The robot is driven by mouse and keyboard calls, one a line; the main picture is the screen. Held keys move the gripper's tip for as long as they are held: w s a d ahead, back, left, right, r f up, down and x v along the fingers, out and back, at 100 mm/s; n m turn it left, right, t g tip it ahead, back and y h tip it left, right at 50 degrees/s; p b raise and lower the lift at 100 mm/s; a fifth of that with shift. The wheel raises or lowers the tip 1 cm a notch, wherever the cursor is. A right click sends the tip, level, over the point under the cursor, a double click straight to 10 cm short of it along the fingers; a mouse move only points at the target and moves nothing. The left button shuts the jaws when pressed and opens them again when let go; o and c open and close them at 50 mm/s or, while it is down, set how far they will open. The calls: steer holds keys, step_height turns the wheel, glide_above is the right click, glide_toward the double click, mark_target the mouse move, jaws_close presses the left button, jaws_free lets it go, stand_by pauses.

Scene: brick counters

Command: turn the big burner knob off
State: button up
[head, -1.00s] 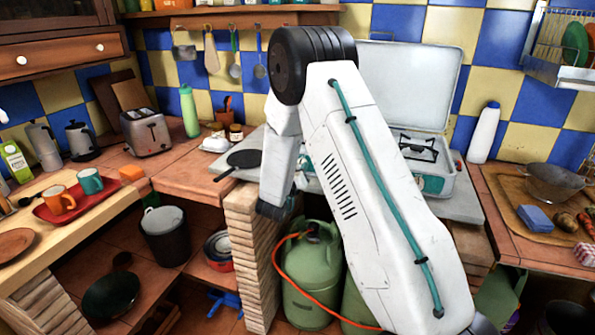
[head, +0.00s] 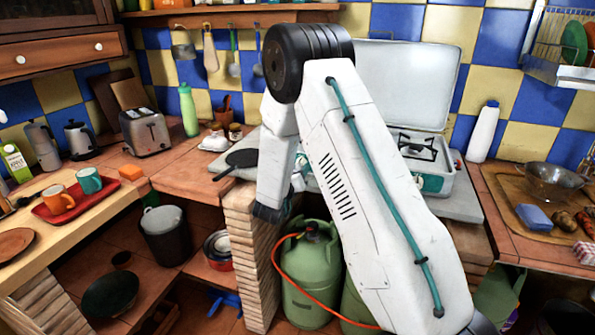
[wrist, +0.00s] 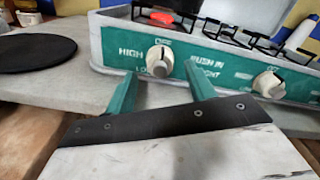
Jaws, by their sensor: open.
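The stove's teal front panel (wrist: 225,70) crosses the wrist view, with OFF, HIGH, LOW and PUSH IN lettering. A cream knob (wrist: 159,61) on its left part sits in line with the gap between my fingers. A second cream knob (wrist: 268,84) is further right; it looks smaller, though it may be farther off. My gripper (wrist: 160,72) is open, its teal fingers pointing at the panel on either side of the left knob. I cannot tell whether they touch it. In the head view my arm hides the gripper and the left of the stove (head: 432,184).
An orange-red glow (wrist: 160,18) shows under the left pan support. A dark round pan (wrist: 35,52) lies on the counter left of the stove; it also shows in the head view (head: 241,159). The stove's raised lid (head: 408,80) stands behind. Green gas bottles (head: 312,270) stand below.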

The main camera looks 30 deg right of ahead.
steer(key=v, duration=0.6)
steer(key=shift+s, duration=0.2)
steer(key=shift+a, duration=0.1)
